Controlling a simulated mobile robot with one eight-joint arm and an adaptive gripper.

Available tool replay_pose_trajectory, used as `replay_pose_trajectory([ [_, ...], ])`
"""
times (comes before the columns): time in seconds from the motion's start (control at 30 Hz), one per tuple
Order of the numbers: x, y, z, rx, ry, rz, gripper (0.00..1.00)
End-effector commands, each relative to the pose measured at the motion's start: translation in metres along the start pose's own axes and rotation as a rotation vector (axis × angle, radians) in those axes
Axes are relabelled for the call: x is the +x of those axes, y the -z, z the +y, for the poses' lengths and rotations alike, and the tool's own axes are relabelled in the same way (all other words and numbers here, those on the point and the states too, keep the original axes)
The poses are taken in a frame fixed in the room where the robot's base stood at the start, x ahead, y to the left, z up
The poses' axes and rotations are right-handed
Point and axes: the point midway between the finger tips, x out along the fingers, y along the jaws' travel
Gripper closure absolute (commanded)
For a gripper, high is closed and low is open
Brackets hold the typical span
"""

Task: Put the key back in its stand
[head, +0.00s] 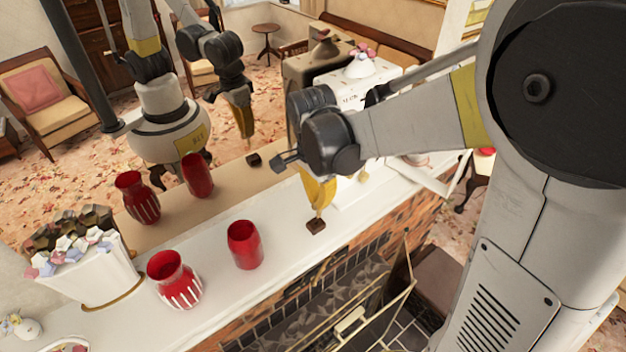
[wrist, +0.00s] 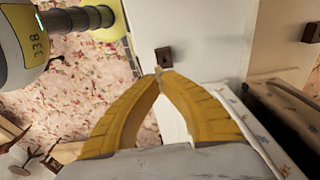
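The stand (head: 316,226) is a small dark brown block on the white mantel, near its front edge. In the wrist view the stand (wrist: 164,57) shows a dark opening and lies just beyond my fingertips. My gripper (head: 319,208) points down with yellow fingers brought together, close above the stand. In the wrist view my gripper (wrist: 159,78) has its tips closed around a small pale piece, which appears to be the key (wrist: 158,70). Most of the key is hidden by the fingers. I cannot tell whether it touches the stand.
Two red vases, one striped (head: 174,279) and one plain (head: 245,245), stand left of my gripper on the mantel (head: 210,310). A white planter (head: 90,270) is farther left. A mirror behind reflects my arm and the vases. The fireplace opening is below.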

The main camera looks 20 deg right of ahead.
Motion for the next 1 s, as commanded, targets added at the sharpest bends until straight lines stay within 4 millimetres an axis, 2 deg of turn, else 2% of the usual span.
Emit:
replay_pose_trajectory([
  [0.13,0.007,-0.001,-0.012,-0.001,0.000,0.000,1.00],
  [0.23,-0.006,0.000,-0.011,-0.001,0.000,0.000,1.00],
  [0.43,-0.010,0.001,-0.011,0.000,0.000,0.001,1.00],
  [0.83,0.016,-0.001,-0.011,0.000,-0.002,0.001,1.00],
  [1.0,0.021,-0.001,-0.011,0.000,-0.002,0.001,1.00],
])
